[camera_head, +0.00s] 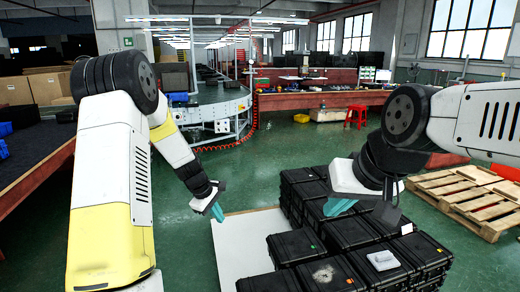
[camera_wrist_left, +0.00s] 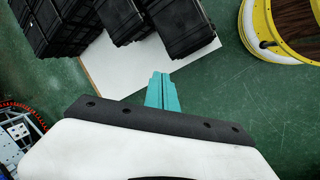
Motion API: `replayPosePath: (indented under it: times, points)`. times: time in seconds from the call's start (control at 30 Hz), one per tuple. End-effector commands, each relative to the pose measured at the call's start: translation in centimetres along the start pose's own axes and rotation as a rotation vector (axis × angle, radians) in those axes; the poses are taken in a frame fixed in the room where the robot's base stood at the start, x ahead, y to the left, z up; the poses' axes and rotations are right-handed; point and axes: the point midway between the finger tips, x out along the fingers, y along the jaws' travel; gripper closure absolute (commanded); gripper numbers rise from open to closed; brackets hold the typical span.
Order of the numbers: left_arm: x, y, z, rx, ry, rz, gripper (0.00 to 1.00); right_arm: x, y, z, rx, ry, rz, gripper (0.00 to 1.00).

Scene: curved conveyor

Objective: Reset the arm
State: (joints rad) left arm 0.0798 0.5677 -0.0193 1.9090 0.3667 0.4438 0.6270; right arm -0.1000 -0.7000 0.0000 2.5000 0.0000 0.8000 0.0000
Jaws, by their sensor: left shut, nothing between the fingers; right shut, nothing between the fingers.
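My left gripper (camera_head: 217,212) hangs in the middle of the head view, beside the left edge of a white board (camera_head: 235,240) on the floor. Its teal fingers are closed together and empty; they also show in the left wrist view (camera_wrist_left: 162,92). My right gripper (camera_head: 338,207) is above the stack of black cases (camera_head: 352,232), its teal fingers shut and empty. Whether it touches a case cannot be told.
A wooden pallet (camera_head: 470,198) lies at the right. The curved conveyor (camera_head: 222,103) stands at the back, with a red stool (camera_head: 356,116) to its right. A dark table (camera_head: 35,150) is at the left. Green floor is open in the middle.

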Motion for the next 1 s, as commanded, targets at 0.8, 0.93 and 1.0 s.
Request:
replayPosePath:
  times: [0.8,0.93,1.0]
  points:
    - [-30.0,-12.9,16.9,1.047,0.254,0.087,1.00,0.0,0.0,0.0,0.000,0.000,0.000,1.00]
    - [-30.7,-14.9,17.8,1.124,0.283,0.078,1.00,0.0,0.0,0.0,0.000,0.000,0.000,1.00]
    - [-30.9,-15.4,18.0,1.145,0.291,0.074,1.00,0.0,0.0,0.0,0.000,0.000,0.000,1.00]
